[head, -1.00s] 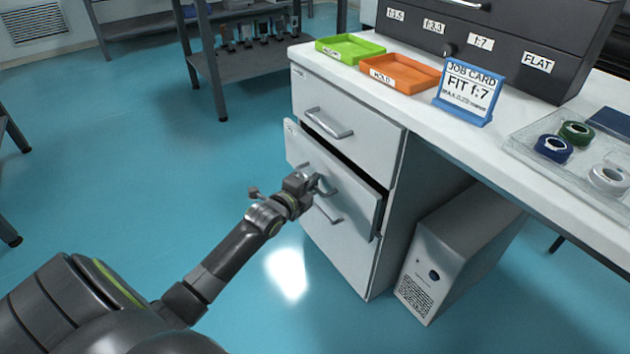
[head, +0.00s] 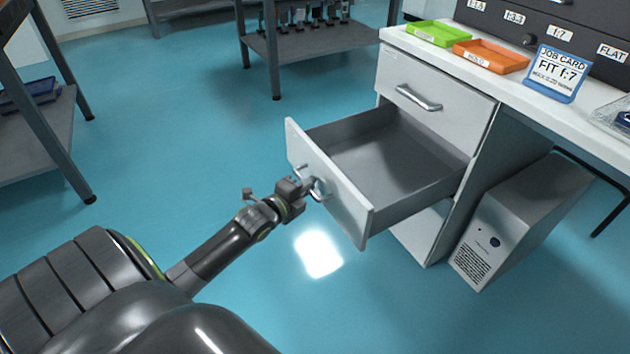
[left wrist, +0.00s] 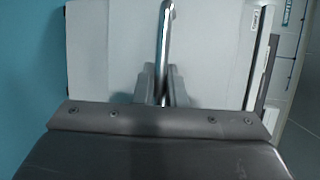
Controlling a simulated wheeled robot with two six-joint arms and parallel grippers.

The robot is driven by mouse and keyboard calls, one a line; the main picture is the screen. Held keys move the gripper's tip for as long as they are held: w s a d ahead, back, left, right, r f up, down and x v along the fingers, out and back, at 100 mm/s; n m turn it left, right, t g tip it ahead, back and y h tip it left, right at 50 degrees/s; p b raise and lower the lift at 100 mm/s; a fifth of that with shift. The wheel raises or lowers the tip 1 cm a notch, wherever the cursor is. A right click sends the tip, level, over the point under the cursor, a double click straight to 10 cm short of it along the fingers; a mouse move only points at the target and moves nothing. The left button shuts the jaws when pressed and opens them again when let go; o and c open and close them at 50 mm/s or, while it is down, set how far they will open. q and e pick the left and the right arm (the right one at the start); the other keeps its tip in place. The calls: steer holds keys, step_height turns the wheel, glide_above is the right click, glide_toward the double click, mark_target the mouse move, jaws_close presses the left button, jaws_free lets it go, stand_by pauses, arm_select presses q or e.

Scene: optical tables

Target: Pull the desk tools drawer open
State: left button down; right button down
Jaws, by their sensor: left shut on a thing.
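The middle drawer (head: 340,200) of the white desk pedestal is pulled far out, and its grey inside looks empty. My left gripper (head: 312,188) is shut on the drawer's handle (head: 321,189) at the drawer front. In the left wrist view the metal handle (left wrist: 164,50) runs up between the two fingers (left wrist: 160,88), with the white drawer front (left wrist: 110,50) behind it. The closed top drawer (head: 435,105) sits above, and the bottom drawer is partly hidden behind the open one. My right gripper is not in view.
A job card (head: 557,73), an orange tray (head: 491,56) and a green tray (head: 438,33) stand on the desk top. A computer case (head: 510,225) stands on the floor beside the pedestal. A grey shelf unit (head: 35,120) stands at the left. The floor before the drawer is clear.

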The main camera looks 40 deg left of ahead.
arm_select(q)
steer(key=shift+s+a, duration=0.25)
steer(key=shift+s, duration=0.4)
steer(key=c, duration=1.5)
jaws_free()
